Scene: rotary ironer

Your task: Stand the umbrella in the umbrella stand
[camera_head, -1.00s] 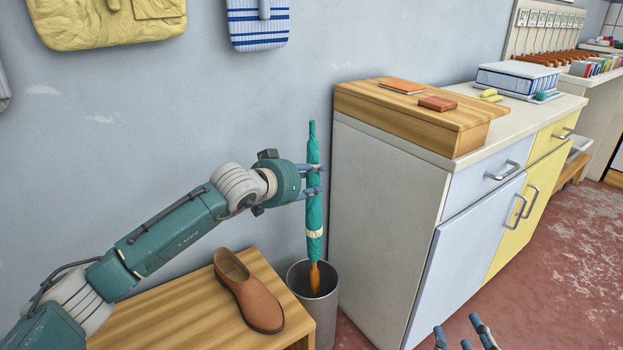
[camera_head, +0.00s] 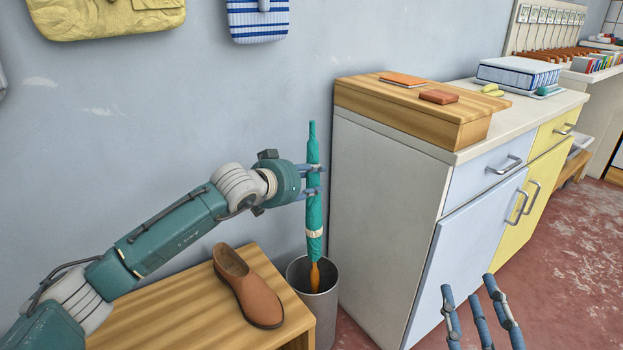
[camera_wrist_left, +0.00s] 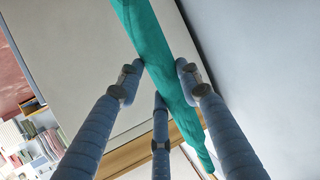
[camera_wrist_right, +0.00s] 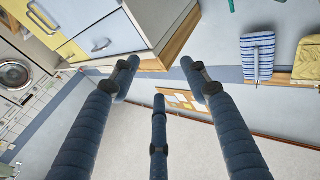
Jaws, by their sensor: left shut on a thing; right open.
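The folded teal umbrella (camera_head: 314,215) is upright in the head view, its orange-brown handle pointing down into the mouth of the grey umbrella stand (camera_head: 325,305). Whether the handle touches the stand's bottom cannot be told. My left gripper (camera_head: 312,181) is shut on the upper half of the umbrella. In the left wrist view the umbrella (camera_wrist_left: 160,55) runs between the blue fingers. My right gripper (camera_head: 478,308) is open and empty in front of the cabinet. Its spread fingers also show in the right wrist view (camera_wrist_right: 160,90).
A wooden bench (camera_head: 185,310) with a brown shoe (camera_head: 248,287) stands left of the stand. A white cabinet (camera_head: 385,220) stands close on its right, with a wooden box (camera_head: 410,115) on top. Open red floor (camera_head: 575,260) lies at the right.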

